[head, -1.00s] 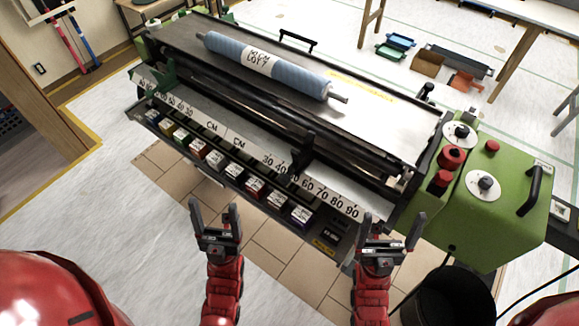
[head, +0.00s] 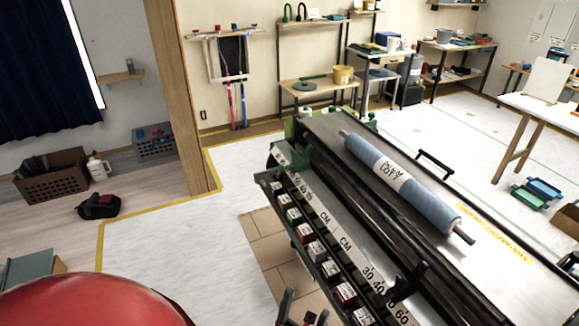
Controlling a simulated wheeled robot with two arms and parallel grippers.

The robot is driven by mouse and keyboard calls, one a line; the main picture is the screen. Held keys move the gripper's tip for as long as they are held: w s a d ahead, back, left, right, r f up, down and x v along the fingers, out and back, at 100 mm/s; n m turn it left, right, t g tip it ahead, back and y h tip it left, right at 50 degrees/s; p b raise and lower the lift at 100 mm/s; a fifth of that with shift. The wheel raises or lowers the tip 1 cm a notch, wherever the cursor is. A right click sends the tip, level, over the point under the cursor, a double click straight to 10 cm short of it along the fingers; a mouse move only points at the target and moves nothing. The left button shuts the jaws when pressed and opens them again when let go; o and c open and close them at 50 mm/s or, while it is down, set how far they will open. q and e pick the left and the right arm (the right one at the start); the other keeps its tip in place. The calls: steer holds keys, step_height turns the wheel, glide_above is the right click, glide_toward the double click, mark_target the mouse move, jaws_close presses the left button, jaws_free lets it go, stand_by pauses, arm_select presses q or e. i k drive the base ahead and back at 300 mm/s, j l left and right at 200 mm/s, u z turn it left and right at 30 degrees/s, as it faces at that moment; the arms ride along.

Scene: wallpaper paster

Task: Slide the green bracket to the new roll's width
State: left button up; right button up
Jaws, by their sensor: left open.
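The paster (head: 345,225) fills the lower right of the head view, running from upper left to lower right. A dark green bracket (head: 278,152) stands at its far left end, by the start of the number scale (head: 342,243). My left gripper (head: 304,308) is open at the bottom edge, well short of the green bracket and partly cut off. My right gripper is out of view.
A row of small labelled boxes (head: 316,250) lines the paster's front. Shelves and tables line the back.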

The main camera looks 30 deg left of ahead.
mark_target(302, 164)
steer(key=i+j, duration=0.15)
steer(key=j, duration=0.2)
steer(key=i+j+u, duration=0.1)
steer(key=j, duration=0.2)
steer(key=i+j, duration=0.2)
steer(key=j, duration=0.15)
steer(key=i+j+u, duration=0.1)
steer(key=j, duration=0.2)
